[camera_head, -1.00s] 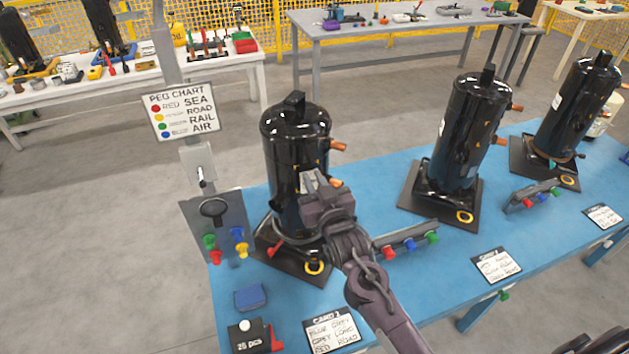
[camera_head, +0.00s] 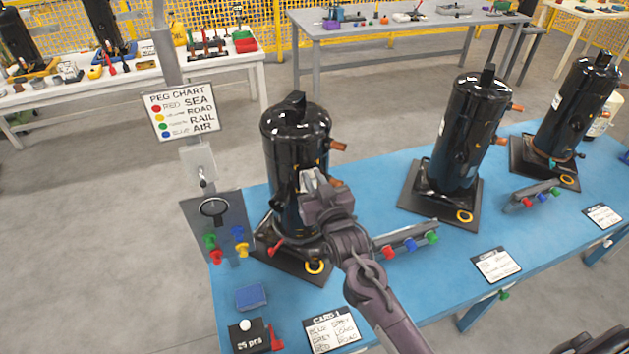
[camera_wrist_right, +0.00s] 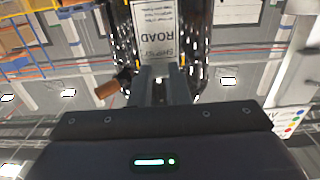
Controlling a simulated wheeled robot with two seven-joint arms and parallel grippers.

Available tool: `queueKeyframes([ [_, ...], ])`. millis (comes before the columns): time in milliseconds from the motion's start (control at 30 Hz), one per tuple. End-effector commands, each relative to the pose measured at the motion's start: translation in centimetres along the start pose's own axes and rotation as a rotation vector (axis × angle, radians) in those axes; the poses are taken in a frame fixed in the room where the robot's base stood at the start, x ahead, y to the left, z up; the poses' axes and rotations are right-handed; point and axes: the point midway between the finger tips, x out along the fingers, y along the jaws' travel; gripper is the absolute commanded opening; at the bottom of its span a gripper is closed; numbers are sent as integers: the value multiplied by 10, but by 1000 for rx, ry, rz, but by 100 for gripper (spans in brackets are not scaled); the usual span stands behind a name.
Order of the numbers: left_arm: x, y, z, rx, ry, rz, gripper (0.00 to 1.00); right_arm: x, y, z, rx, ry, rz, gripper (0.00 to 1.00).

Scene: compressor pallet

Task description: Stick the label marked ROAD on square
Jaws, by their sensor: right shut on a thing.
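The label marked ROAD (camera_wrist_right: 155,28) is white and shows upside down in the right wrist view. It lies in front of the black compressor, and my right gripper (camera_wrist_right: 164,75) is shut on its near edge. In the head view my right gripper (camera_head: 313,184) is at the front of the leftmost black compressor (camera_head: 296,130), with a pale bit of the label at its tips. I cannot tell whether the label touches the compressor or sits square on it. My left gripper is not in view.
Copper stubs (camera_head: 337,146) stick out right of the gripper. A peg chart (camera_head: 181,110) and a grey panel with coloured pegs (camera_head: 220,228) stand at left. A peg rail (camera_head: 408,240), a card (camera_head: 331,330) and a blue block (camera_head: 251,297) are on the blue table (camera_head: 375,290).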

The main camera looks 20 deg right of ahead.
Motion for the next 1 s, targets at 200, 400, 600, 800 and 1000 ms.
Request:
queueKeyframes([
  [200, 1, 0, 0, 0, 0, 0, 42, 4, 0, 0, 0, 0, 0, 0],
  [400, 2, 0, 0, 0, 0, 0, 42, 7, 0, 0, 0, 0, 0, 0],
  [600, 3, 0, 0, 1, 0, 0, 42, 10, 0, 0, 1, 0, 0, 0],
  [800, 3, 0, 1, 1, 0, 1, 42, 11, 0, 0, 1, 0, 0, 0],
  [1000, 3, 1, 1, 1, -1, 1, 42, 11, 0, 0, 0, 0, 0, 28],
])
